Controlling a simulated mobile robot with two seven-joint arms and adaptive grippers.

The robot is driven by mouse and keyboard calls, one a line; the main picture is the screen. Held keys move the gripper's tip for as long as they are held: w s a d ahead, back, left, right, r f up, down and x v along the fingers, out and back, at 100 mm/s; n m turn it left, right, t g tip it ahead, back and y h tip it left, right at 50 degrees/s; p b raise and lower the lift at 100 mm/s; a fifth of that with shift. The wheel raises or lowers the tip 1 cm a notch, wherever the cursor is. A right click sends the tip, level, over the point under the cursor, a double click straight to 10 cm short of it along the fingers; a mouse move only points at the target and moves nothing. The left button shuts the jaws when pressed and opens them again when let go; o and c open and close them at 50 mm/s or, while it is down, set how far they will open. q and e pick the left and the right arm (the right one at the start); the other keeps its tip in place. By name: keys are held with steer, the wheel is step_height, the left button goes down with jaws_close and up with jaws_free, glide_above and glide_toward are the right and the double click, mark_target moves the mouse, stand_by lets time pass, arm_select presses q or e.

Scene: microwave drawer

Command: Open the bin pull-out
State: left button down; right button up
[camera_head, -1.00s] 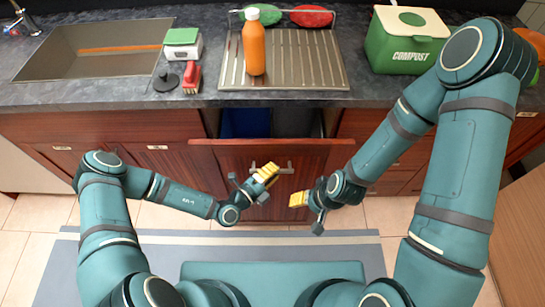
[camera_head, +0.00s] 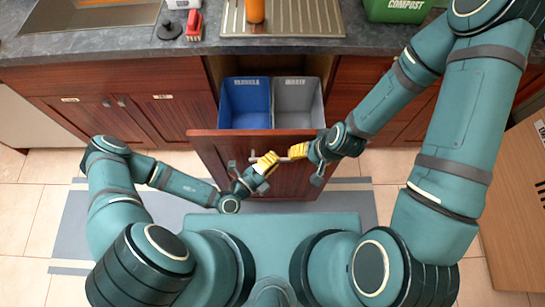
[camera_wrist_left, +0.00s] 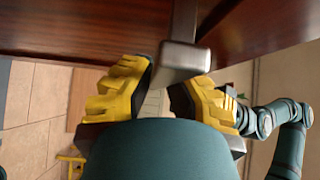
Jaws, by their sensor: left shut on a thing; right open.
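The bin pull-out stands out from the counter, with its dark red wood front panel (camera_head: 215,155) toward me. Inside it are a blue bin (camera_head: 246,105) at left and a grey bin (camera_head: 297,100) at right. The front carries a grey metal handle (camera_head: 283,158), also large in the left wrist view (camera_wrist_left: 184,55). My left gripper (camera_head: 265,163) is shut on the handle; its yellow fingers (camera_wrist_left: 158,88) sit on either side below the metal in the wrist view, partly hiding the grip. My right gripper (camera_head: 298,151) is open close to the handle's right end; contact is unclear.
Closed cabinet doors (camera_head: 125,120) flank the pull-out. The counter (camera_head: 110,45) above holds a sink, a red brush (camera_head: 194,26), an orange bottle (camera_head: 255,10) and a green compost box (camera_head: 398,8). A wooden panel (camera_head: 515,200) stands at far right.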

arm_select(q)
steer(key=shift+d, duration=0.1)
steer(key=c, duration=0.9)
jaws_free()
steer(key=v, duration=1.2)
steer(key=shift+r, duration=0.1)
